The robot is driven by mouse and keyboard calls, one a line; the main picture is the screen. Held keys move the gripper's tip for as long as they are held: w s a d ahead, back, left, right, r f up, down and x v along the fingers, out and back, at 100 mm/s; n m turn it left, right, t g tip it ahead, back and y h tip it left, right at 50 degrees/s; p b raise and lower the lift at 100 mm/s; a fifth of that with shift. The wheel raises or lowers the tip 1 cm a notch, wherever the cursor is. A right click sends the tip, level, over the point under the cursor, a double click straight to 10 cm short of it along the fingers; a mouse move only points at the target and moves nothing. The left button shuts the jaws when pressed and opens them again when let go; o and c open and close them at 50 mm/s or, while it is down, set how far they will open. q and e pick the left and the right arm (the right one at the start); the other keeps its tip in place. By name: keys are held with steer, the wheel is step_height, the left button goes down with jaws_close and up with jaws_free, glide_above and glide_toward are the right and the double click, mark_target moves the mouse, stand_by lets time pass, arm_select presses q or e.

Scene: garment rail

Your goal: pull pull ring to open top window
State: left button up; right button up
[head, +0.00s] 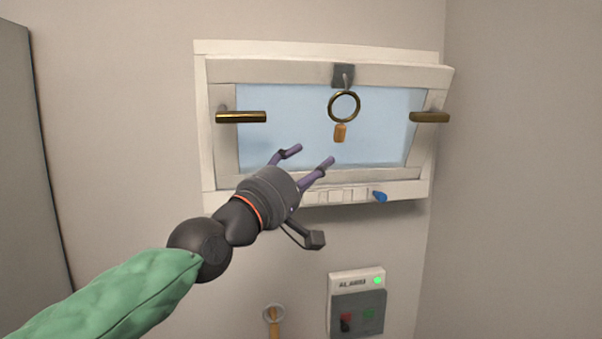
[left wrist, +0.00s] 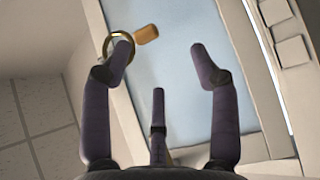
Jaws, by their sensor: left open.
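The top window (head: 300,125) is a white-framed pane high on the wall, and its upper edge looks tilted out from the outer frame. The brass pull ring (head: 344,107) hangs from a dark bracket (head: 343,76) at the top middle, with an orange tag (head: 340,133) below it. My left gripper (head: 311,156) is open and empty, below and a little left of the ring, in front of the pane. In the left wrist view the ring (left wrist: 118,47) shows partly behind one fingertip, with the tag (left wrist: 146,34) beside it. My right gripper is not in view.
Brass handles stand out at the left (head: 241,117) and right (head: 430,117) of the window. A sill strip with buttons and a blue lever (head: 379,196) runs below. An alarm box (head: 357,300) is on the wall under it. A grey panel (head: 30,170) stands at far left.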

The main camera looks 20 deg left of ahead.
arm_select(q)
steer(key=shift+v, duration=0.95)
